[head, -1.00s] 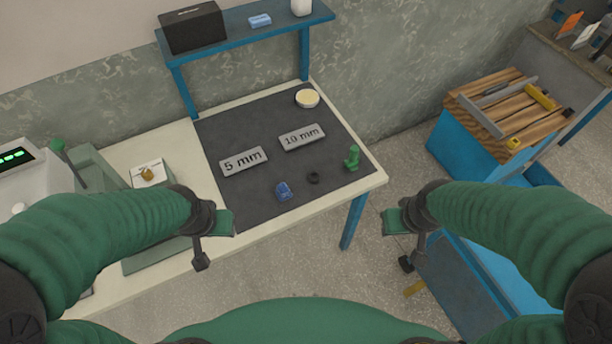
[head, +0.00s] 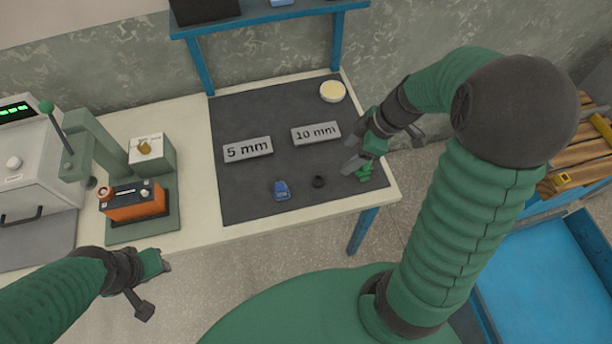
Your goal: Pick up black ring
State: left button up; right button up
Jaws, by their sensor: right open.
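The black ring (head: 319,182) lies flat on the dark mat (head: 240,205), near the mat's front edge. My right gripper (head: 352,166) is open above the right part of the mat, up and to the right of the ring and apart from it. A green object (head: 364,173) is right by its fingertips and partly hidden by them; I see no grip on it. My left gripper (head: 165,261) is low at the left, in front of the table and far from the ring. Its finger gap is too small to make out.
A blue object (head: 282,190) lies just left of the ring. Plates marked 5 mm (head: 248,149) and 10 mm (head: 316,133) lie behind it. A cream round dish (head: 332,91) sits at the back. An orange block (head: 134,203) in a green fixture stands at the left.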

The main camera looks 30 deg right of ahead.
send_near(316, 182)
jog(key=shift+s+a+f+b, duration=0.15)
jog(key=shift+a+f+b, duration=0.2)
jog(key=shift+f, duration=0.25)
jog(key=shift+d+f, duration=0.1)
jog(key=shift+f, duration=0.3)
jog(key=x, duration=0.4)
jog(key=shift+w+d, duration=0.15)
jog(key=shift+w, duration=0.15)
jog(key=shift+w+a+f, duration=0.15)
jog(key=shift+a+f, duration=0.05)
jog(key=shift+a+r, duration=0.1)
jog(key=shift+a, duration=0.1)
jog(key=shift+d, duration=0.25)
jog(key=c, duration=1.2)
pick_arm(q)
jog(key=shift+a+f, duration=0.3)
jog(key=shift+a, duration=0.2)
pick_arm(e)
grip_shut()
